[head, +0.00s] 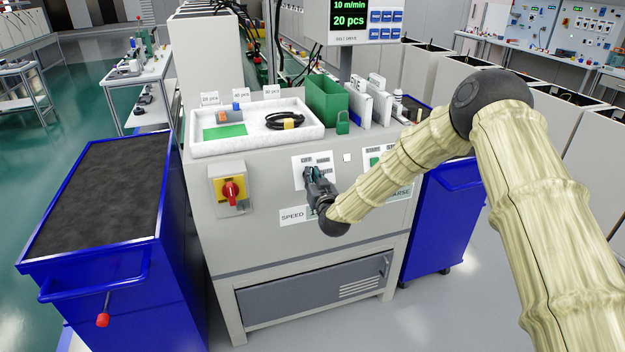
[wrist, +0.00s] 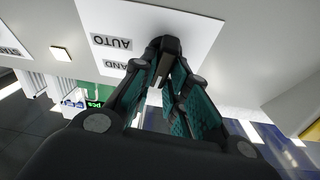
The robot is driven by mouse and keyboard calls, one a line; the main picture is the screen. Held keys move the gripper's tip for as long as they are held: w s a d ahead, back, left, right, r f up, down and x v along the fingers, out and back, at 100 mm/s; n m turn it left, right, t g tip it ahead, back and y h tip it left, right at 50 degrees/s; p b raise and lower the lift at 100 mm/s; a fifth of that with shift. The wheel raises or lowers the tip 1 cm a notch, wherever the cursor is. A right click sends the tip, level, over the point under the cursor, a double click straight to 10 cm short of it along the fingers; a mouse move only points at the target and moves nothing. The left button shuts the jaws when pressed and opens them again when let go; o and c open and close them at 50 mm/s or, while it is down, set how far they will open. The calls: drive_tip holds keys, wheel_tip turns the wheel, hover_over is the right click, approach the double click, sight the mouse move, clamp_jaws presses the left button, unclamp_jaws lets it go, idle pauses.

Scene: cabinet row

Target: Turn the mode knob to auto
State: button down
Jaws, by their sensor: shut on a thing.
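The mode knob (wrist: 164,66) is a small dark knob with a pale stripe, on a white label plate (wrist: 190,30) on the machine's front. In the wrist view it sits between my fingertips. Beside it, upside down, are the AUTO label (wrist: 111,42) and the partly covered HAND label (wrist: 116,65). My gripper (head: 309,174), with teal-padded fingers, is shut on the knob. In the head view the gripper hides the knob, and the white plate (head: 326,159) shows around it. I cannot tell exactly which mark the stripe points to.
A red and yellow switch (head: 231,190) is left of the gripper. A SPEED label (head: 292,216) is below it, and a green START plate (head: 374,160) is to the right. A white tray (head: 205,148) stands above. Blue carts (head: 130,262) (head: 440,225) flank the machine.

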drive_tip(key=shift+d+m+g+h+b, duration=0.1)
drive_tip(key=shift+m+g+h+b, duration=0.7)
drive_tip(key=shift+m, duration=2.35)
drive_tip(key=shift+a+m+g+h+b, duration=0.1)
drive_tip(key=shift+m+g+h+b, duration=0.3)
drive_tip(key=shift+m+h, duration=1.75)
drive_tip(key=shift+d+m+g+h+b, duration=0.1)
drive_tip(key=shift+m+g+b, duration=0.5)
drive_tip(key=shift+m, duration=3.5)
drive_tip(key=shift+f, duration=0.1)
drive_tip(key=c, duration=1.4)
unclamp_jaws()
drive_tip(key=shift+d, duration=0.1)
drive_tip(key=shift+s, duration=0.1)
